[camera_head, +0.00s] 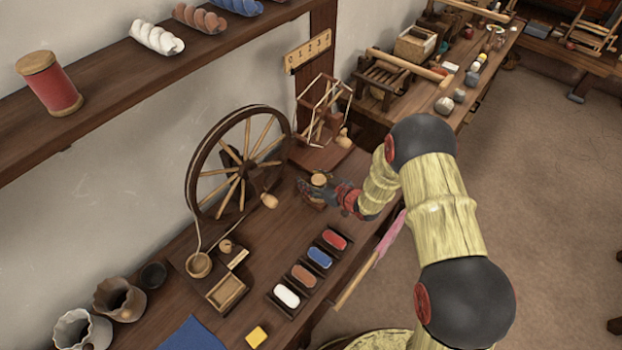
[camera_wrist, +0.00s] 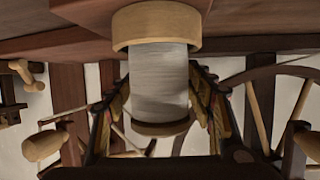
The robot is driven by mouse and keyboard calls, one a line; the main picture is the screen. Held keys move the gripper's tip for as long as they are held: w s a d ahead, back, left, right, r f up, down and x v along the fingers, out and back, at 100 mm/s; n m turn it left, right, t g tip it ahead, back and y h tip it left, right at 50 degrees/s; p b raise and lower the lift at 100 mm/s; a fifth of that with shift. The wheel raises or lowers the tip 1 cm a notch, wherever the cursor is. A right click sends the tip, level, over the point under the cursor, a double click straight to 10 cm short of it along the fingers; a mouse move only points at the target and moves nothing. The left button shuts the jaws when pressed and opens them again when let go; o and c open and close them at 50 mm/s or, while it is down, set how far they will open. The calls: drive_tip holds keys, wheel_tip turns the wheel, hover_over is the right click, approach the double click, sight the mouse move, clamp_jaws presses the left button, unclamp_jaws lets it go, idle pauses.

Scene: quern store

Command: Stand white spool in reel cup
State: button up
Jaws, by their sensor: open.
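The white spool (camera_wrist: 158,82) has pale wooden ends and is between the two fingers of my gripper (camera_wrist: 160,98) in the wrist view. The fingers are open on either side of it. In the head view the spool's round wooden top (camera_head: 319,179) shows at my gripper (camera_head: 316,192), on the bench near the spinning wheel; the fingers hide much of its body.
A wooden tray (camera_head: 227,292), coloured pieces in dark holders (camera_head: 304,276), a dark cup (camera_head: 153,276) and a yellow block (camera_head: 256,336) are on the bench. A reel frame (camera_head: 322,112) stands behind the gripper.

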sight(324, 184)
drive_tip(key=shift+r, duration=0.15)
drive_tip(key=shift+r+p, duration=0.3)
drive_tip(key=shift+p, duration=0.05)
drive_tip(key=p+v, duration=0.3)
drive_tip(key=v, duration=0.9)
drive_tip(key=shift+f, duration=0.1)
drive_tip(key=w+d+r+m+h, duration=0.1)
drive_tip(key=w+d+r+h, duration=0.2)
drive_tip(key=r, duration=0.4)
drive_tip(key=w+d+r+m+h, duration=0.1)
drive_tip(key=d+r+h, duration=0.2)
drive_tip(key=d+r, duration=0.35)
drive_tip(key=s+d+r+m+h, duration=0.1)
drive_tip(key=s+d+r+h, duration=0.15)
drive_tip(key=r, duration=0.35)
drive_tip(key=s+d+r+m+h, duration=0.1)
drive_tip(key=s+d+r+m, duration=0.1)
drive_tip(key=s+d+r, duration=0.3)
drive_tip(key=s+a+r+m+g, duration=0.1)
drive_tip(key=s+r, duration=0.2)
drive_tip(key=s, duration=0.6)
drive_tip(key=s+a+r+m+g, duration=0.1)
drive_tip(key=s+a+r, duration=0.1)
drive_tip(key=s, duration=0.7)
drive_tip(key=s+a+r+m+g, duration=0.1)
drive_tip(key=s+r+g, duration=0.1)
drive_tip(key=s+r, duration=0.3)
drive_tip(key=s, duration=0.4)
drive_tip(key=shift+s+a+m, duration=0.2)
drive_tip(key=shift+m, duration=0.1)
